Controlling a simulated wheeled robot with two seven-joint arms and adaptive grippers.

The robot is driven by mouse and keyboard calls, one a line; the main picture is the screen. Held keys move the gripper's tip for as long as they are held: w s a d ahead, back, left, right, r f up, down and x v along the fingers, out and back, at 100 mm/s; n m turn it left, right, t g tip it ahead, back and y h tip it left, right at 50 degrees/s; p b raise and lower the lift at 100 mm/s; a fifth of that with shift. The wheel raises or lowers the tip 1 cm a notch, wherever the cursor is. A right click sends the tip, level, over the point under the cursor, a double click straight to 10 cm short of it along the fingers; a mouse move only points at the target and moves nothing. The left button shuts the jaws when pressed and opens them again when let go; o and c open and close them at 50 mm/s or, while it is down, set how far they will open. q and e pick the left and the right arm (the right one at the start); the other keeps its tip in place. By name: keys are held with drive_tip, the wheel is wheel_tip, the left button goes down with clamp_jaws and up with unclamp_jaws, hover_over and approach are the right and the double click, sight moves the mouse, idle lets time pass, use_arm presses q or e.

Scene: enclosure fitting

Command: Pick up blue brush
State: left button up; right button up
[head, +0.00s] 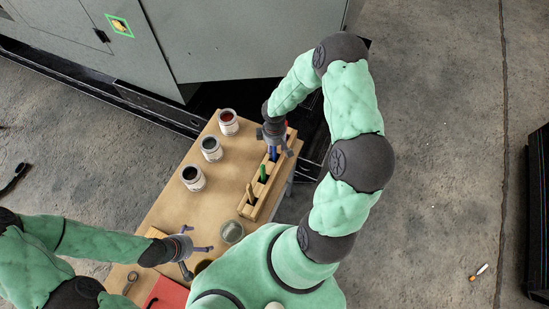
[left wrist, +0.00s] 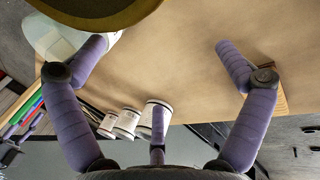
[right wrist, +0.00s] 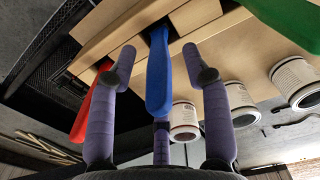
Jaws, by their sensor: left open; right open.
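The blue brush (head: 272,154) stands handle-up in a slot of the wooden rack (head: 247,209) at the table's right edge. In the right wrist view the blue handle (right wrist: 159,75) rises between the spread fingers of my right gripper (right wrist: 159,62), with no clear contact. In the head view my right gripper (head: 276,147) is open over the rack's far part and partly hides the blue brush. My left gripper (head: 199,257) is open and empty over the table's near part. It is also open in the left wrist view (left wrist: 160,75).
A green brush (head: 263,172) and a red brush (right wrist: 93,105) flank the blue one. Several paint cans (head: 211,149) stand left of the rack. A glass jar (head: 232,232) stands near my left gripper. A grey cabinet (head: 245,40) is behind the table.

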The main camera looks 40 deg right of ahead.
clamp_jaws()
drive_tip(key=shift+r, duration=0.1)
